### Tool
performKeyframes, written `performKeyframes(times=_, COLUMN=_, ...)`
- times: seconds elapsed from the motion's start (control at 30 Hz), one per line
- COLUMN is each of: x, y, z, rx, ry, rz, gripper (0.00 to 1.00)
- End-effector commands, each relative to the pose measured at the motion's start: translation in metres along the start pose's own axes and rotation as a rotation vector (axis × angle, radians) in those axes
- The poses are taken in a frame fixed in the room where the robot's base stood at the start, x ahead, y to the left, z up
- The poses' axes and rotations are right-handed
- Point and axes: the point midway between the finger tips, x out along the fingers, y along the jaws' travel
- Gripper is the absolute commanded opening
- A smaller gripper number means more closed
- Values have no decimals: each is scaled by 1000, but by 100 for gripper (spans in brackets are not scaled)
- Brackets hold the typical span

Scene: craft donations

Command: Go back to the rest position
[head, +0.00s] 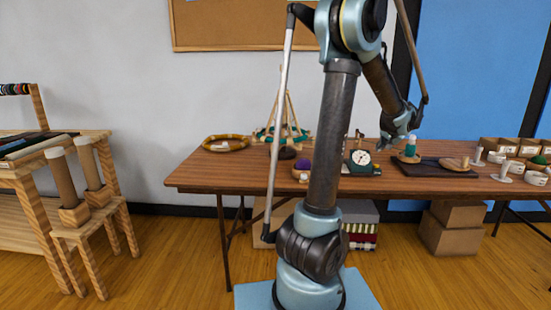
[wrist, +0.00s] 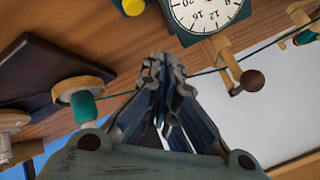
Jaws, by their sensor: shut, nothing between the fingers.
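My gripper (head: 400,128) is at the end of my raised arm, above the right half of the wooden table (head: 215,180). In the wrist view my gripper (wrist: 163,65) has its fingers together with nothing between them. A wooden spool holder with teal thread (head: 410,150) stands on the table just below and beside the gripper. It also shows in the wrist view (wrist: 84,108), left of the fingers. A teal thread (wrist: 230,66) runs from it toward the right of that view, passing by the fingertips; whether it touches them I cannot tell.
A dial scale (head: 361,158) stands left of the gripper, by a purple ball (head: 304,165). A dark board (head: 430,171) lies under the spool. White cylinders (head: 505,172) and small boxes (head: 500,146) are at right. A wooden rack (head: 105,205) stands far left.

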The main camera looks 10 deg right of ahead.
Motion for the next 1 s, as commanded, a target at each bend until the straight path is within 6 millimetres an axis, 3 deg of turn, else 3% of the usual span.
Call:
performKeyframes(times=0.17, x=-5, y=-31, z=29, rx=-39, ry=-44, rz=-3, gripper=0)
performKeyframes(times=0.4, x=-25, y=-97, z=112, rx=-151, ry=-158, rz=2, gripper=0)
performKeyframes(times=0.6, x=-49, y=-136, z=188, rx=-253, ry=-251, rz=15, gripper=0)
performKeyframes(times=0.8, x=-76, y=-158, z=264, rx=-358, ry=-336, rz=30, gripper=0)
performKeyframes(times=1.0, x=-104, y=-162, z=336, rx=-467, ry=-412, rz=52, gripper=0)
